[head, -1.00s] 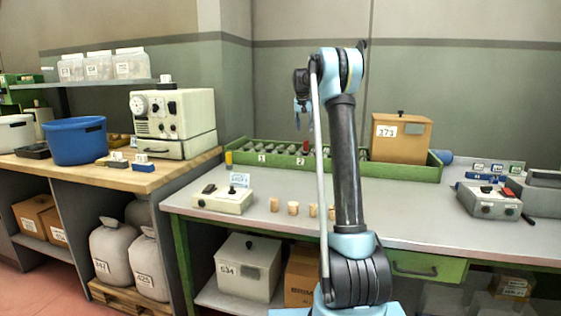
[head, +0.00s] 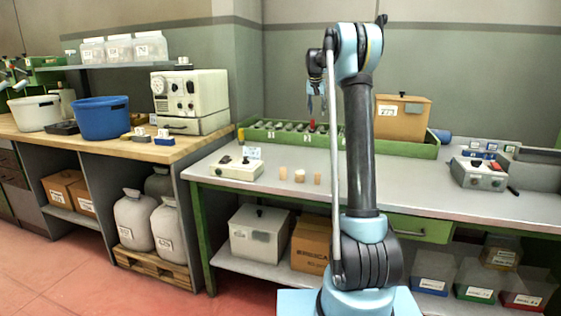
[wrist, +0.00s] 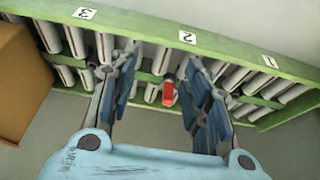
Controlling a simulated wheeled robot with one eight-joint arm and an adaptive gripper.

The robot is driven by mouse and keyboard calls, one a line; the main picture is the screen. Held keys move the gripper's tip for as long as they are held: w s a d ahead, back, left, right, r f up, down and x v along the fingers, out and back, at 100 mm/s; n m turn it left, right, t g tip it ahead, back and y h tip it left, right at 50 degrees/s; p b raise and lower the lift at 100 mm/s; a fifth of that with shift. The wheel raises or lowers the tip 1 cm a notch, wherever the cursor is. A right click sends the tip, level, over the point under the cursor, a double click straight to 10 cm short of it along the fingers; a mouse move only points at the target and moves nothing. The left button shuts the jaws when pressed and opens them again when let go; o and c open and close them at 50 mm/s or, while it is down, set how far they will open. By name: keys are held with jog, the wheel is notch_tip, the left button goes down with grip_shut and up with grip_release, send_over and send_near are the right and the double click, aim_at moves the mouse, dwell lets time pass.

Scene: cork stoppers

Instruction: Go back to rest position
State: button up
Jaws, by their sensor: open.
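My gripper (wrist: 158,85) is open and empty in the wrist view, its two fingers spread above the green rack (wrist: 135,27). A red-ended piece (wrist: 168,93) shows between the fingers, lower down among the rack's grey cylinders. In the head view my gripper (head: 316,103) hangs from the raised arm, small and in front of the back wall. Several cork stoppers (head: 299,176) stand on the grey table (head: 270,200), left of my arm. My arm may hide others.
The green rack (head: 262,138) runs along the table's back, with a brown box (head: 402,117) at its right. A switch box (head: 236,168) stands at the left and a control box (head: 478,173) at the right. A wooden bench (head: 150,153) with a blue tub (head: 103,118) lies left.

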jog(key=s+d+f+n+g, duration=0.1)
jog(key=s+f+n, duration=0.1)
jog(key=s, duration=3.4)
jog(key=s+f, duration=1.1)
jog(key=s, duration=0.4)
jog(key=s+f+n+g+y, duration=0.1)
jog(key=s+f, duration=1)
jog(key=s, duration=0.4)
jog(key=shift+a+f+n, duration=0.15)
jog(key=shift+f+n, duration=0.15)
jog(key=shift+f, duration=0.1)
jog(key=shift+w+f, duration=0.2)
jog(key=shift+w, duration=0.15)
